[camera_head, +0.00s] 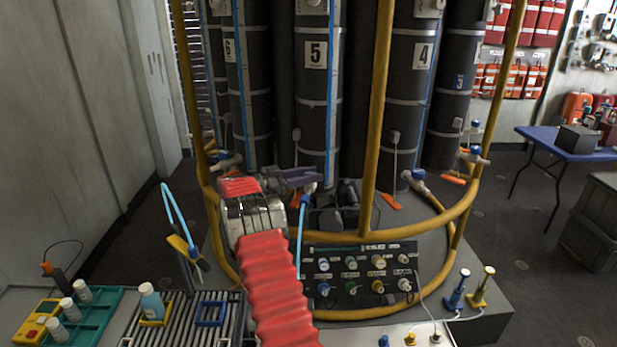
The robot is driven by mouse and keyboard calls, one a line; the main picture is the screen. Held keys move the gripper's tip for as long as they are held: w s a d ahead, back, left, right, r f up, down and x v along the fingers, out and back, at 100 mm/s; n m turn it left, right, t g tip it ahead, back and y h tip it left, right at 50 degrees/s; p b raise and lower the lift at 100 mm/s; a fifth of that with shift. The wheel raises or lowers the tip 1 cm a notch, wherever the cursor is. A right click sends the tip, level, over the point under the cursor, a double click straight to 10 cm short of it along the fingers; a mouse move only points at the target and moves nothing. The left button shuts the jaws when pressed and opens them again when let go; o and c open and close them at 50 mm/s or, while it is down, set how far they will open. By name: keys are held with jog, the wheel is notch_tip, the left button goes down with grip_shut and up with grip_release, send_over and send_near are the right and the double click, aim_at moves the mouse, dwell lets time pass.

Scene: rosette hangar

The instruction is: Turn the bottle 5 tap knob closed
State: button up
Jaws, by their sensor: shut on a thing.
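The bottle marked 5 (316,100) is a tall dark cylinder standing upright at the back middle, with a blue hose running down its front. My gripper (308,178) reaches in from the left at the foot of this bottle, at the end of my red-sleeved arm. It is shut at the bottle 5 tap, and its jaws hide the knob, so the knob's angle cannot be told. A blue hose fitting (305,201) shows just below the jaws, with a light blue hose hanging from it.
Yellow rails (376,120) stand around the bottles, one upright just right of bottle 5. A dark valve panel (362,272) sits below. Neighbouring taps show left (229,161) and right (414,176). A roller tray (187,318) with a small bottle (151,300) lies front left.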

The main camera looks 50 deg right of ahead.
jog(key=shift+s+d+r, duration=0.1)
jog(key=shift+r, duration=0.05)
jog(key=o, duration=1.1)
jog(key=shift+c, duration=0.2)
jog(key=shift+a, duration=0.2)
jog(key=v, duration=1.3)
jog(key=shift+w+a+f, duration=0.2)
jog(key=shift+w+f, duration=0.05)
